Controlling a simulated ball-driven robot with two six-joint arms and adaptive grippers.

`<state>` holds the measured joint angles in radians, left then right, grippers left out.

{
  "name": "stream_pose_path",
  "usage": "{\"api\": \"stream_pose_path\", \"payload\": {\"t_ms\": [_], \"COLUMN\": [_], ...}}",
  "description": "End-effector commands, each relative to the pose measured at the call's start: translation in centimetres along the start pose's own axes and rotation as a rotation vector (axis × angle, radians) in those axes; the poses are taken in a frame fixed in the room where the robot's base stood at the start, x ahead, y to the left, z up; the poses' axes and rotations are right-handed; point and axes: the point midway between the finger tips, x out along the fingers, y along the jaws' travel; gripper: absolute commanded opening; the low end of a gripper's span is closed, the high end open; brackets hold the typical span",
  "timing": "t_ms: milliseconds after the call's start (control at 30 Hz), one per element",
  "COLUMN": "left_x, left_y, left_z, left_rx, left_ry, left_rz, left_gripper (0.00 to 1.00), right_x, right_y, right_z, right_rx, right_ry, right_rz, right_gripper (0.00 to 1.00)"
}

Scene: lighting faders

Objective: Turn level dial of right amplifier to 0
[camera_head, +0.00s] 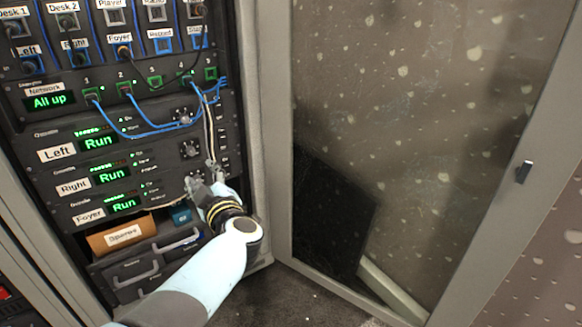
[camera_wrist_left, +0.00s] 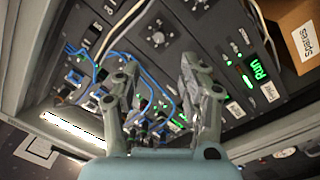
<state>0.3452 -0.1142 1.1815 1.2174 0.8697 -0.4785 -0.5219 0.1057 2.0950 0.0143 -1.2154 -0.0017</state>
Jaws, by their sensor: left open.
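The right amplifier (camera_head: 72,188) is the middle of three stacked units in the rack, labelled "Right" with a green "Run" display. Its level dial (camera_head: 190,149) is a dark round knob toward the panel's right side. My left gripper (camera_head: 206,180) is in front of the panel's right side, below that dial in the head view, and covers part of the foyer amplifier. In the wrist view its fingers (camera_wrist_left: 158,72) are apart with nothing between them. My right gripper is not in view.
The left amplifier (camera_head: 56,154) is above and the foyer amplifier (camera_head: 88,216) below. Blue cables (camera_head: 150,134) and a white cable (camera_head: 209,130) hang near the dials. An orange spares box (camera_head: 110,241) sits underneath. A glass-panelled door (camera_head: 420,110) stands at right.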

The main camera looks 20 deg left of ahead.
Motion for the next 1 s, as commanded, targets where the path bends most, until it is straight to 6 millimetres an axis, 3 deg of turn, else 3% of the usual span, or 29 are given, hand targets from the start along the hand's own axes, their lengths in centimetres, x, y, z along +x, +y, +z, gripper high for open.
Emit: {"api": "stream_pose_path", "payload": {"t_ms": [400,600,1000], "left_x": [7.2,9.9,10.7], "left_y": [-0.1,-0.1,0.2], "left_z": [0.2,0.1,-0.1], "left_rx": [0.003,0.002,0.001], "left_ry": [0.001,0.001,0.000], "left_rz": [0.004,0.003,0.004], "left_gripper": [0.43,0.43,0.41], "right_x": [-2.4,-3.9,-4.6], "right_y": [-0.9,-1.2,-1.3], "right_z": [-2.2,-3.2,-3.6], "right_rx": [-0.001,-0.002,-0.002], "right_ry": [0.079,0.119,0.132], "right_rz": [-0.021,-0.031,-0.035], "right_gripper": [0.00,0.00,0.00]}}
